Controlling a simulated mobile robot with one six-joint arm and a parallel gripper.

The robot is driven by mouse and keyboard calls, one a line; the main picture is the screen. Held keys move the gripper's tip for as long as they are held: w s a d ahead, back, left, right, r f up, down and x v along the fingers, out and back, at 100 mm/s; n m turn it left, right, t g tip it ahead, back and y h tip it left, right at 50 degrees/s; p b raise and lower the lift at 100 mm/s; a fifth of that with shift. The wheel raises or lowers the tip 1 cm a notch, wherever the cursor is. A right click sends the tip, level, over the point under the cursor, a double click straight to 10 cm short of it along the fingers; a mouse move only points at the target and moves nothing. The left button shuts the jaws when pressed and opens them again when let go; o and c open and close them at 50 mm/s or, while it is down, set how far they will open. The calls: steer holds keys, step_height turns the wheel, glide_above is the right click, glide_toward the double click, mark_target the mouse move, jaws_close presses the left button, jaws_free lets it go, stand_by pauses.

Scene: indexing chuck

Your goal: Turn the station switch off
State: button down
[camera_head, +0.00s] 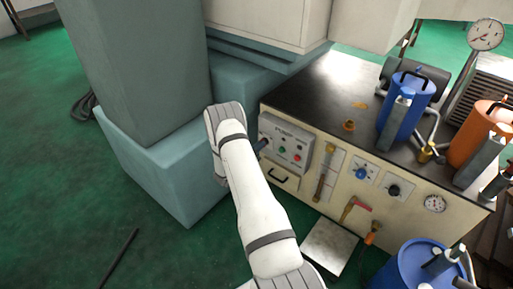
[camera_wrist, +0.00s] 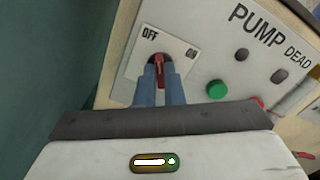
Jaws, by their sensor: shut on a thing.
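The station switch shows in the wrist view as a red handle (camera_wrist: 160,66) on a white plate (camera_wrist: 133,68), with OFF printed on the left and ON on the right. My gripper (camera_wrist: 160,76) has its two blue fingers closed around the red handle, one on each side. The handle's visible end lies between the two labels; its exact setting is hard to tell behind the fingers. In the head view my gripper (camera_head: 262,143) reaches the left end of the panel marked POWER or PUMP, and the handle is hidden there.
A green button (camera_wrist: 217,89) and a red button (camera_wrist: 258,102) sit close right of my fingers. The cream cabinet (camera_head: 310,200) carries knobs, a gauge and a drawer. A blue-grey column base (camera_head: 150,170) stands close on the left.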

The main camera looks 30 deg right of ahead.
steer(key=shift+s+d+f, duration=0.15)
steer(key=shift+s+d, duration=0.1)
steer(key=shift+s, duration=0.1)
steer(key=c, duration=1.6)
jaws_free()
steer(key=shift+w, duration=0.1)
steer(key=shift+o, duration=0.3)
steer(key=shift+a, duration=0.1)
steer(key=shift+w, duration=0.1)
steer(key=p+v, duration=0.2)
steer(key=v, duration=0.5)
steer(key=shift+a, duration=0.4)
